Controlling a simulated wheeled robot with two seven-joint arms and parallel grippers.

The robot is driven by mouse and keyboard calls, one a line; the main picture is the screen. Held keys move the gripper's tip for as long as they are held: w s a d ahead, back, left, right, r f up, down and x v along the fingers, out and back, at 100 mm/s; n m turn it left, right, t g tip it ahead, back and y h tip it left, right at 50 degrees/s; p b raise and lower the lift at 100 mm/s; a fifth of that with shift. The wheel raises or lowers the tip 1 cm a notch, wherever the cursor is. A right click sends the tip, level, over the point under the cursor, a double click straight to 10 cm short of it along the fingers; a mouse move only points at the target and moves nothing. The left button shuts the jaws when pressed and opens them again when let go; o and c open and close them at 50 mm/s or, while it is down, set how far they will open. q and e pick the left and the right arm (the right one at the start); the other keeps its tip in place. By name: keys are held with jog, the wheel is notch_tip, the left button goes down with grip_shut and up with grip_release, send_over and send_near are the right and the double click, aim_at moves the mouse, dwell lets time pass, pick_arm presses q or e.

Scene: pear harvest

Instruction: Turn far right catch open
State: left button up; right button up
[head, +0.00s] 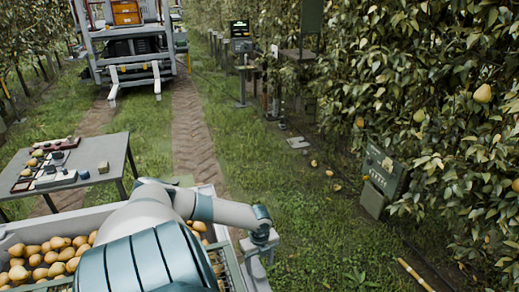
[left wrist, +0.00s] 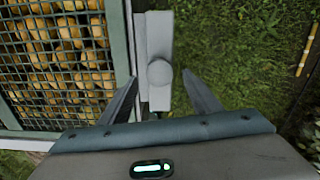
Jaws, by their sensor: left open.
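In the left wrist view, a grey catch bar with a round knob (left wrist: 160,73) sits along the outer edge of a crate. My left gripper (left wrist: 160,76) is open. Its two dark fingers stand on either side of the knob in the picture; I cannot tell whether they touch it. In the head view my left arm reaches over the crate and my left gripper (head: 259,250) is at the crate's right side, where it hides the catch. My right gripper is not in view.
The crate (head: 12,229) holds many pears; a mesh panel (left wrist: 60,60) covers them in the wrist view. A grey table (head: 113,156) with small items stands at left.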

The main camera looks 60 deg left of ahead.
aim_at(260, 272)
pick_arm(q)
notch_tip(260, 272, up, 13)
jog(key=b, duration=0.2)
dwell(0.3)
jog(key=shift+d, duration=0.15)
dwell(0.5)
